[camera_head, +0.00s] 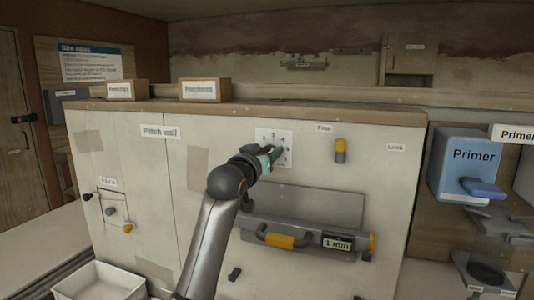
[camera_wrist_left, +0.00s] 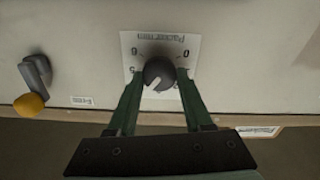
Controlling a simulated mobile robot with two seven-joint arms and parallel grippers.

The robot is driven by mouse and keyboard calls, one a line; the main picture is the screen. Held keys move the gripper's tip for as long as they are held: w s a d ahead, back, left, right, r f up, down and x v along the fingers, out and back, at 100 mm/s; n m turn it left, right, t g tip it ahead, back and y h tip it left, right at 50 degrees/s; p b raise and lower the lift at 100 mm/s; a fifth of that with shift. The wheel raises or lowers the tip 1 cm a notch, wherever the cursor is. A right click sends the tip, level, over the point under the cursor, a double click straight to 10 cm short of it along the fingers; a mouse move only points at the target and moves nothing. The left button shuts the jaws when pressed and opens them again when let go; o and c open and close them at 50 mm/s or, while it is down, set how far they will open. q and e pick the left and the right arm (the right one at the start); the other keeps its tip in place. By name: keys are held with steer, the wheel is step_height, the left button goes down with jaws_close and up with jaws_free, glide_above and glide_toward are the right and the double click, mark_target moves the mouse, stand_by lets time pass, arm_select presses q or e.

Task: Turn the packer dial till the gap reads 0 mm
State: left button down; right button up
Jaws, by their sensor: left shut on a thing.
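The packer dial (camera_wrist_left: 158,74) is a dark round knob with a pale pointer mark, on a white plate marked "Packer mm" that appears upside down in the left wrist view. My left gripper (camera_wrist_left: 159,76) is shut on the dial, one green finger on each side. In the head view the gripper (camera_head: 268,159) covers the dial, and part of the white numbered plate (camera_head: 287,140) shows around it. The gap display (camera_head: 337,244) on the grey bar below reads "1 mm". My right gripper is in neither view.
The grey bar has a yellow-gripped handle (camera_head: 280,241). A yellow and grey switch (camera_head: 340,151) is right of the plate. Small levers (camera_head: 111,211) sit at the left of the patch wall (camera_head: 140,180). A blue Primer dispenser (camera_head: 466,160) stands at right, and a white bin (camera_head: 104,275) at lower left.

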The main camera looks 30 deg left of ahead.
arm_select(q)
steer(key=shift+d+m, duration=0.2)
steer(key=shift+m, duration=3.9)
steer(key=shift+c, duration=1.5)
jaws_free()
steer(key=b+v, duration=0.3)
steer(key=v, duration=0.9)
steer(key=shift+s, duration=0.25)
